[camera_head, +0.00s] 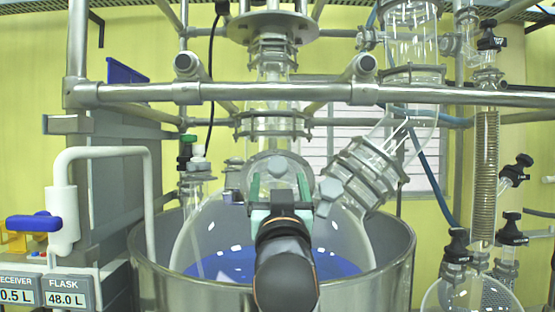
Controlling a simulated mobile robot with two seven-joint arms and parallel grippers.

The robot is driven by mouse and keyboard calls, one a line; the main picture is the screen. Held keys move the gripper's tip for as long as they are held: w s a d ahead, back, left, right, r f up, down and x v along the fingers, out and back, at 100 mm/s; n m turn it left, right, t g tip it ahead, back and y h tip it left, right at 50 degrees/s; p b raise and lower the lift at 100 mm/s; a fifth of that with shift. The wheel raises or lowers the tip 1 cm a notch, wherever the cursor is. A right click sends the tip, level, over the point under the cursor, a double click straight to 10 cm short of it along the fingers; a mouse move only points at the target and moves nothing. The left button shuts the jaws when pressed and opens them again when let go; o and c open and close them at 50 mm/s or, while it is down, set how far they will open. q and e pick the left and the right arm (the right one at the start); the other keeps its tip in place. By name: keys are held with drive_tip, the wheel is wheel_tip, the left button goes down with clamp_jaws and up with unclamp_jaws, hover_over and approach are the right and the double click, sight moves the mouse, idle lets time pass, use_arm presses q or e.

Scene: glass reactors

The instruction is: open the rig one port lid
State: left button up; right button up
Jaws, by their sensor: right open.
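The rig's large glass flask (205,240) sits in a metal bath and holds blue liquid. At its front top is a pale, rounded port lid (278,166), which appears shut on the flask. My right gripper (279,185) comes up from the bottom centre and is open, its two green fingers apart in front of the lid. The gripper and wrist hide the lid's lower part and the flask's middle. I cannot tell whether the fingers touch the lid. My left gripper is not in view.
A metal rail (230,93) crosses above the flask, with a glass column (275,125) behind it. A clamped glass side neck (360,175) slants up close right of my gripper. The bath's steel rim (400,265) surrounds the flask. A white pipe with a blue-handled valve (62,222) stands left.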

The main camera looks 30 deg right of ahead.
sight(277, 168)
drive_tip(key=p+x, duration=0.2)
drive_tip(key=x, duration=0.5)
drive_tip(key=shift+w+d, duration=0.2)
drive_tip(key=shift+c, duration=0.4)
clamp_jaws()
idle(0.3)
